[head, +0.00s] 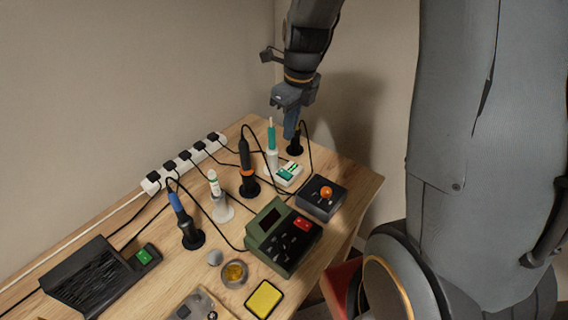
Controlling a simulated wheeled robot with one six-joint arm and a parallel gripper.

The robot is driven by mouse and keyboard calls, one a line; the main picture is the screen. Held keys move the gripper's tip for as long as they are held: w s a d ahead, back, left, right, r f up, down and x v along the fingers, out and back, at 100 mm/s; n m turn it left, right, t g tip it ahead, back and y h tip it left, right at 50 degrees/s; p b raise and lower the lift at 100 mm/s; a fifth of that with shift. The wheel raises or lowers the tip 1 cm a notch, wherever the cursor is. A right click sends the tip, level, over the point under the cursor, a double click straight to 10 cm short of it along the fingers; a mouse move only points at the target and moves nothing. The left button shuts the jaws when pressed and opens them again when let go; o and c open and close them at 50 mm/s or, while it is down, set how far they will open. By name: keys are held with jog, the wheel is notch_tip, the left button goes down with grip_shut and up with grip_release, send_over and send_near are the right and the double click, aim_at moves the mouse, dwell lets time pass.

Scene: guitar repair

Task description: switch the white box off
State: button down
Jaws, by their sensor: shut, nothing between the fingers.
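The white box (286,175) is a small, low unit on the bench toward its far right end, with green parts on its top. I cannot tell the position of its switch at this size. My gripper (290,136) hangs above the far end of the bench, pointing down, with its blue-grey fingers together and empty. In the picture it is above and slightly right of the white box, apart from it. A black stand (295,150) shows just below the fingertips and is partly hidden by them.
A teal-and-white iron (271,137) stands upright close beside the white box. A black box with an orange knob (326,192) and a green unit with a red switch (303,224) are nearer. Other irons, cables and a power strip (185,162) crowd the left.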

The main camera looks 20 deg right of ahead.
aim_at(287, 174)
jog(key=f, duration=0.4)
jog(key=w+f+p, duration=0.1)
jog(key=f, duration=0.4)
jog(key=a+f, duration=0.1)
jog(key=f, duration=0.3)
jog(key=shift+w+f+p, duration=0.3)
jog(key=shift+f, duration=0.1)
jog(key=shift+a+f, duration=0.1)
jog(key=shift+f, duration=0.1)
jog(key=shift+s, duration=0.1)
jog(key=shift+s+d+p, duration=0.3)
jog(key=shift+s+d, duration=0.15)
jog(key=shift+s, duration=0.2)
jog(key=shift+r, duration=0.1)
notch_tip(287, 174, up, 4)
jog(key=p, duration=0.5)
jog(key=shift+s+d, duration=0.15)
notch_tip(287, 174, up, 10)
jog(key=s+b, duration=0.1)
jog(key=shift+d, duration=0.4)
jog(key=shift+w+f+b, duration=0.1)
jog(key=shift+f+b, duration=0.1)
jog(key=shift+b, duration=0.25)
